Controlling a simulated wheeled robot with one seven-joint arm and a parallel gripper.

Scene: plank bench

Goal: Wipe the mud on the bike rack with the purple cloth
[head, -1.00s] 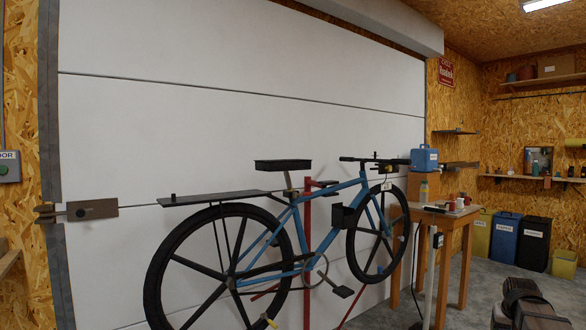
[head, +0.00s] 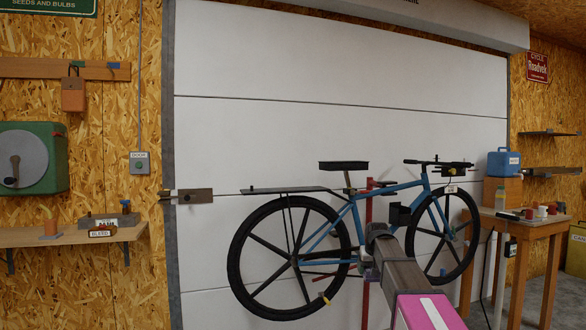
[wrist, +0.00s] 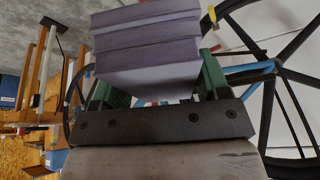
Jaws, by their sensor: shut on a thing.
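The purple cloth (wrist: 150,55) is a folded greyish-purple block in the wrist view. My gripper (wrist: 157,84) is shut on it, with a green finger on either side. The bike rack (head: 285,189) is the flat black carrier above the rear wheel of the blue bicycle in the head view. In that view my arm reaches in front of the bicycle frame, to the right of and lower than the rack. My fingers are mostly hidden there behind the arm. The cloth is apart from the rack. I cannot make out mud on the rack's thin visible edge.
The blue bicycle (head: 350,215) stands before a white panelled door (head: 300,60), on a red stand (head: 366,300). A wooden table (head: 530,228) with small items is at right. A shelf (head: 70,236) and a green box (head: 40,158) are on the left wall.

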